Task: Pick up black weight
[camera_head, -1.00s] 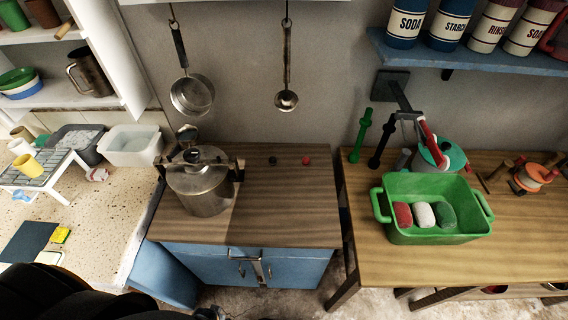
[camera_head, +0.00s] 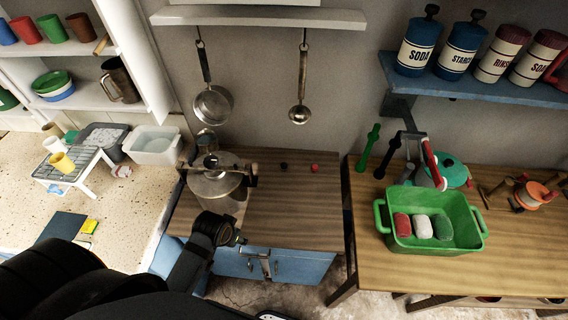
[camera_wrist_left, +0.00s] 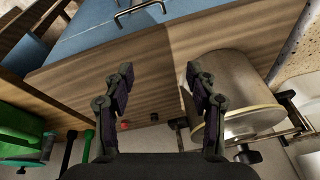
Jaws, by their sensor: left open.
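The black weight (camera_head: 283,167) is a small dark piece near the back of the wooden cabinet top, just left of a small red piece (camera_head: 314,168). It also shows in the left wrist view (camera_wrist_left: 154,117), between and beyond the fingers. My left gripper (camera_wrist_left: 160,75) is open, with nothing between its fingers. In the head view my left gripper (camera_head: 238,240) is over the front edge of the cabinet, apart from the weight and nearer to me. My right gripper is not in view.
A metal pot (camera_head: 218,183) stands on the cabinet top (camera_head: 275,215) left of the weight. A pan (camera_head: 212,104) and a ladle (camera_head: 299,113) hang on the wall behind. A green tub (camera_head: 440,240) stands on the table at right. The cabinet top's middle is clear.

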